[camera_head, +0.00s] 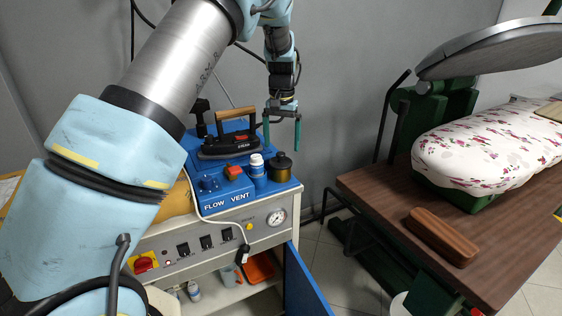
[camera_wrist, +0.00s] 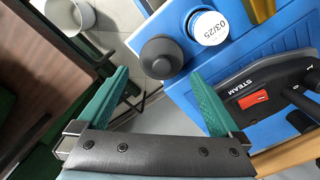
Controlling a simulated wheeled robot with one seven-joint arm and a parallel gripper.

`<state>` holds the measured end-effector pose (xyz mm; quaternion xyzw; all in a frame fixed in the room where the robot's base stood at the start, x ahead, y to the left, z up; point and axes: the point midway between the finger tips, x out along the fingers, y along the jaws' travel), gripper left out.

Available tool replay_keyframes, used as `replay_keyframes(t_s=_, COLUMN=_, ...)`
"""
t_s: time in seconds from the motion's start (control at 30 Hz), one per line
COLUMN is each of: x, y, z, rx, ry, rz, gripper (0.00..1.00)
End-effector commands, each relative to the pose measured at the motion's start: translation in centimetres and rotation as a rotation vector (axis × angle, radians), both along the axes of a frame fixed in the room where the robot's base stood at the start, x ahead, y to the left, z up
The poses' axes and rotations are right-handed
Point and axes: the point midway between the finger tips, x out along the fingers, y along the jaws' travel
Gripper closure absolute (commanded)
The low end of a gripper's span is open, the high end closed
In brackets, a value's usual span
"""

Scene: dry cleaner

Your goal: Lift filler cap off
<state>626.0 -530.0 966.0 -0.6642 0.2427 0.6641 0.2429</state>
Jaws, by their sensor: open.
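The filler cap (camera_head: 282,159) is black with a knob on top and sits on a brass-coloured neck at the right end of the blue unit top. In the wrist view the round black cap (camera_wrist: 161,57) shows from above, between and just beyond the fingertips. My gripper (camera_head: 282,133) is open and empty, its green fingers pointing down above the cap. In the wrist view my gripper (camera_wrist: 158,74) has its fingers spread to either side, apart from the cap. The cap's underside is hidden.
A bottle with a white lid (camera_head: 257,161) stands close left of the cap; its lid (camera_wrist: 208,27) reads 03/25. A steam iron (camera_head: 228,145) rests farther left. A blue door (camera_head: 303,285) hangs open below. A brown pressing table (camera_head: 380,190) stands right.

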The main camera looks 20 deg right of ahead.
Motion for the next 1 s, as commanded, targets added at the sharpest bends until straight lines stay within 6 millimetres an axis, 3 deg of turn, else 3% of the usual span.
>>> replay_keyframes(t_s=0.4, x=0.0, y=0.2, z=-4.8, rx=0.000, ry=0.001, rz=0.001, gripper=0.00)
replay_keyframes(t_s=0.67, x=0.0, y=0.2, z=-5.2, rx=-0.001, ry=0.001, rz=0.001, gripper=0.00)
replay_keyframes(t_s=1.0, x=0.0, y=0.2, z=-5.1, rx=-0.001, ry=0.001, rz=0.001, gripper=0.38)
